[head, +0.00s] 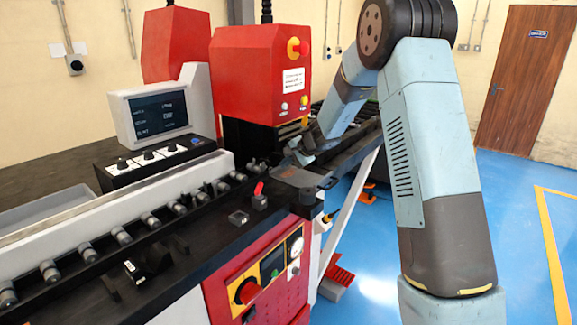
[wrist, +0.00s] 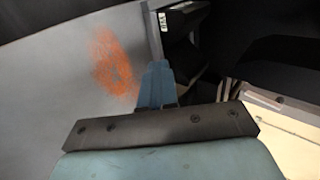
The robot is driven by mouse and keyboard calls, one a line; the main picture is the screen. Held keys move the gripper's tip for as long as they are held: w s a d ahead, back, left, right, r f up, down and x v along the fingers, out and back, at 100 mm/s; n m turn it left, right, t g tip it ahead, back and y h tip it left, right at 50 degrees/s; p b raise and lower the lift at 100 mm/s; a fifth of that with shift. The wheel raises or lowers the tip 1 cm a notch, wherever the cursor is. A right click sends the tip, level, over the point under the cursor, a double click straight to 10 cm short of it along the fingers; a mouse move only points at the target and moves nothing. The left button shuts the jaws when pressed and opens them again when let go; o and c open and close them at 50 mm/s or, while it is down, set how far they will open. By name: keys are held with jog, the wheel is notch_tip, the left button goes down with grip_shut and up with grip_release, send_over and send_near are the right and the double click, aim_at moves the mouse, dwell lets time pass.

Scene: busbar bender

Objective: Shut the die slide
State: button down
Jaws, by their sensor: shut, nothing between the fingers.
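My gripper (head: 299,156) reaches down to the machine just below the red press head (head: 262,75). Its blue fingers also show in the wrist view (wrist: 155,70), closed together with nothing between them. A dark grey flat plate with a raised edge (head: 300,178) lies below and in front of the gripper in the head view; I cannot tell for certain whether this is the die slide. In the wrist view the fingertips are close to a dark block with a white label (wrist: 178,18). Whether they touch it cannot be told.
A control screen (head: 157,113) and a knob box (head: 155,160) stand left of the press head. A row of rollers (head: 122,235) runs along the black bed. A small red lever (head: 259,190) stands near the plate. Blue floor is open at the right.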

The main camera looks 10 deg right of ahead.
jog(key=shift+a, duration=0.1)
dwell(0.3)
jog(key=shift+s, duration=0.15)
jog(key=s+d, duration=0.2)
jog(key=d, duration=0.1)
jog(key=shift+s+d, duration=0.2)
jog(key=shift+s, duration=0.1)
jog(key=v, duration=0.9)
jog(key=shift+s+r, duration=0.15)
jog(key=shift+r, duration=0.15)
jog(key=s+r+n+g+h, duration=0.1)
jog(key=s+r+n, duration=0.3)
jog(key=s, duration=0.5)
jog(key=s+r+n+h, duration=0.1)
jog(key=s+r, duration=0.5)
jog(key=s, duration=0.4)
jog(key=s+d+n+h, duration=0.2)
jog(key=s+d, duration=0.1)
jog(key=s, duration=0.8)
jog(key=s+d+r+n+h, duration=0.1)
jog(key=s+d, duration=0.3)
jog(key=s, duration=0.8)
jog(key=shift+r+n+h, duration=0.15)
jog(key=shift+n+h, duration=0.25)
jog(key=shift+h, duration=0.5)
